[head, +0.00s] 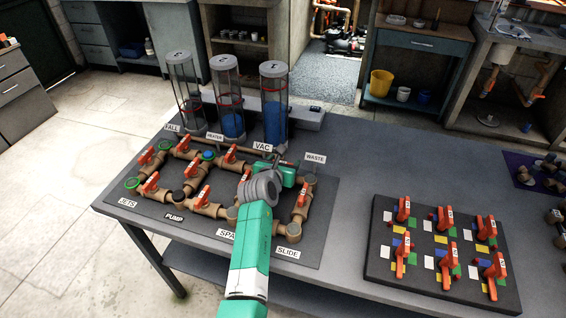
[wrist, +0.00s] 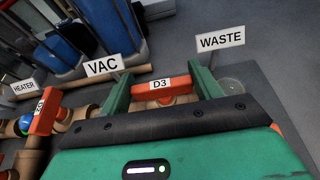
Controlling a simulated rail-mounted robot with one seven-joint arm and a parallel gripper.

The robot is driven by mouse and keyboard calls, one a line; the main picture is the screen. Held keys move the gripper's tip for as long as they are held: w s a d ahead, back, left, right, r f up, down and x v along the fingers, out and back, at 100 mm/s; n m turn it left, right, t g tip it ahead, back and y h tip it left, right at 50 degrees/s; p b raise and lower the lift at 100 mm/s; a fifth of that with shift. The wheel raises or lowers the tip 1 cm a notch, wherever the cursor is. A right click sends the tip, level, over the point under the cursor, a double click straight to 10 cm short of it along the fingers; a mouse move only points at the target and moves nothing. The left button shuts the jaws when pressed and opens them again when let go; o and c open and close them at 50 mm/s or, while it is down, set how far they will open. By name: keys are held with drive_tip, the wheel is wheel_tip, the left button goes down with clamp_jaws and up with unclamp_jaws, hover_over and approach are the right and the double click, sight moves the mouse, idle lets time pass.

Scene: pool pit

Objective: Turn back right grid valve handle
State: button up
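The pipe grid with orange valve handles lies on a dark board (head: 190,232) at the table's left. At its back right, an orange handle labelled D3 (wrist: 172,86) sits between the VAC and WASTE signs in the wrist view. My gripper (wrist: 162,88) is open, with one green finger at each end of this handle. Small gaps seem to show, but I cannot tell whether either finger touches it. In the head view my gripper (head: 287,168) and arm hide most of this handle. Another orange handle (head: 300,197) stands in front, to the right of my wrist.
Three clear cylinders stand behind the grid; the rightmost (head: 273,105) is close to the VAC sign (head: 263,147). The WASTE sign (head: 315,158) stands right of my gripper. A separate block (head: 385,270) with several orange handles lies at the right. Bare table (head: 352,170) separates the two boards.

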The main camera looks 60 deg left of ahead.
drive_tip(key=shift+m+t, duration=0.3)
drive_tip(key=m+t+h, duration=0.1)
drive_tip(key=m+h, duration=0.1)
drive_tip(key=h, duration=0.1)
drive_tip(key=shift+m+t, duration=0.3)
drive_tip(key=shift+t, duration=0.1)
drive_tip(key=shift+m+t+h+b, duration=0.6)
drive_tip(key=shift+m+h+b, duration=0.25)
drive_tip(key=shift+m+h, duration=0.5)
drive_tip(key=shift+h, duration=0.25)
drive_tip(key=shift+f, duration=0.1)
drive_tip(key=o, duration=1)
drive_tip(key=p+v, duration=0.4)
drive_tip(key=v, duration=0.4)
drive_tip(key=shift+w, duration=0.1)
